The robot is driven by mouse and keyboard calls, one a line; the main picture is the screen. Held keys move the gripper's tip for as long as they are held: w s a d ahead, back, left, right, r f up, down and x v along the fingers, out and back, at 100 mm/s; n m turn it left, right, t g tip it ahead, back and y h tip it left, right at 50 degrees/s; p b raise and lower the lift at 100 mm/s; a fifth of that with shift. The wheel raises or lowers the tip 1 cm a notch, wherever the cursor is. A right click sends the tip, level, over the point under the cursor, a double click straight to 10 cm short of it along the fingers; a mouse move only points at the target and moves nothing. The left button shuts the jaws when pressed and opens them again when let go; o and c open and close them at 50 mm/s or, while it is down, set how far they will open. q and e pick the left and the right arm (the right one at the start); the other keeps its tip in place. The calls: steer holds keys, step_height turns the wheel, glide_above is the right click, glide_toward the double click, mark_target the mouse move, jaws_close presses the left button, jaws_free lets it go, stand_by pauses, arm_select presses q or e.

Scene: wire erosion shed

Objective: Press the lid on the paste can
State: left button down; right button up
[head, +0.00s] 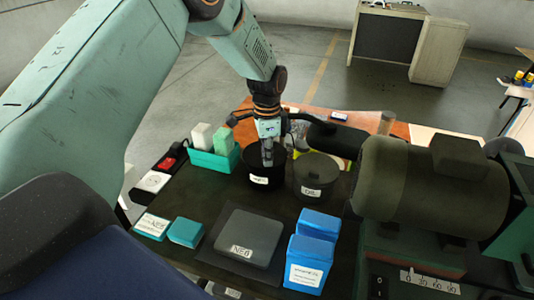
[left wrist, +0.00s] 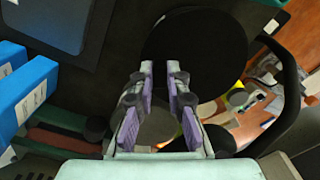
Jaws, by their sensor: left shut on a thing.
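A black paste can (head: 258,181) with a white label stands on the dark bench, left of a grey can (head: 315,190) that is topped with a dark grey cover. My left gripper (head: 267,160) points down at the black can's top, its fingertips overlapping the dark opening area. In the left wrist view its fingers (left wrist: 160,68) are nearly parallel with a narrow gap, at the near edge of a round black disc (left wrist: 200,45), which looks like the lid. The gripped part is dark and hard to make out. Whether the lid is seated cannot be told. My right gripper is not in view.
A teal tray (head: 207,161) with upright blocks stands left of the black can. Blue boxes (head: 305,273) and a dark grey box (head: 245,238) lie nearer. A large dark machine (head: 430,185) fills the right. Small teal boxes (head: 186,232) lie at left.

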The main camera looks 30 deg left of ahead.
arm_select(q)
steer(key=shift+w+f, duration=0.1)
steer(key=c, duration=1.3)
jaws_free()
steer(key=o, duration=0.5)
steer(key=shift+o, duration=0.2)
steer(key=shift+r+p, duration=0.4)
steer(key=shift+r, duration=3.15)
